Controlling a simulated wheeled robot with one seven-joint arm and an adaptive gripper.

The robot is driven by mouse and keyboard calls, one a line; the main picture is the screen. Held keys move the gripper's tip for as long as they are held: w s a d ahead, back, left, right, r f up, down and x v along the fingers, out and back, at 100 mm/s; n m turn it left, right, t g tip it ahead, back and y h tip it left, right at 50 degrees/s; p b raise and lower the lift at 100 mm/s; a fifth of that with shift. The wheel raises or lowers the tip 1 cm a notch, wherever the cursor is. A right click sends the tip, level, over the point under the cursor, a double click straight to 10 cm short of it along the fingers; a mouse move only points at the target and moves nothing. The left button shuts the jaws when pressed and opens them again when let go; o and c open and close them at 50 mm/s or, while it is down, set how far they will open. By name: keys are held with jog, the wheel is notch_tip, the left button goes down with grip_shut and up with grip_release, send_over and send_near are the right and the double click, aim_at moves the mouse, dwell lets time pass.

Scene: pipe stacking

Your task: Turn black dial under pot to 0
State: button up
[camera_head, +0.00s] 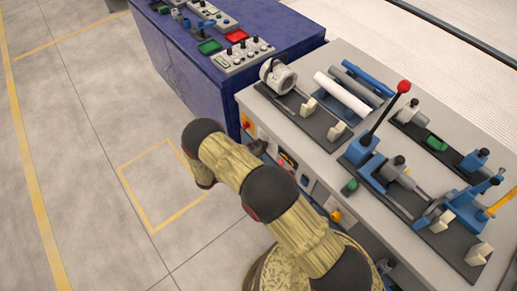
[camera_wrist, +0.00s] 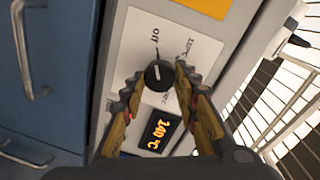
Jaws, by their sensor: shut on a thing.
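The black dial (camera_wrist: 159,75) sits on a white label plate on the cabinet front, in the wrist view. My gripper (camera_wrist: 156,76) is shut on the dial, one finger on each side. "Off" is printed above the dial and a temperature mark lies to its upper right. A small light mark shows on the dial, but its exact setting is hard to read. A display (camera_wrist: 158,132) below the dial glows orange and appears to read 140 °C. A silver-white pot-like vessel (camera_head: 279,76) lies tilted on the bench top in the head view. The dial is not discernible there.
The grey bench (camera_head: 231,100) carries pipes, clamps and a red-knobbed lever (camera_head: 404,87). A blue cabinet (camera_head: 172,62) with control boxes stands beside it. Blue drawers with metal handles (camera_wrist: 22,60) lie left of the dial panel. The floor in front is clear.

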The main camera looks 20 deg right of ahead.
jog(key=o, duration=1.2)
jog(key=shift+c, duration=0.2)
jog(key=shift+a, duration=0.1)
jog(key=f+v, duration=0.1)
jog(key=v, duration=1)
jog(key=shift+a+r, duration=0.4)
jog(key=shift+r, duration=0.1)
jog(key=shift+s, duration=0.1)
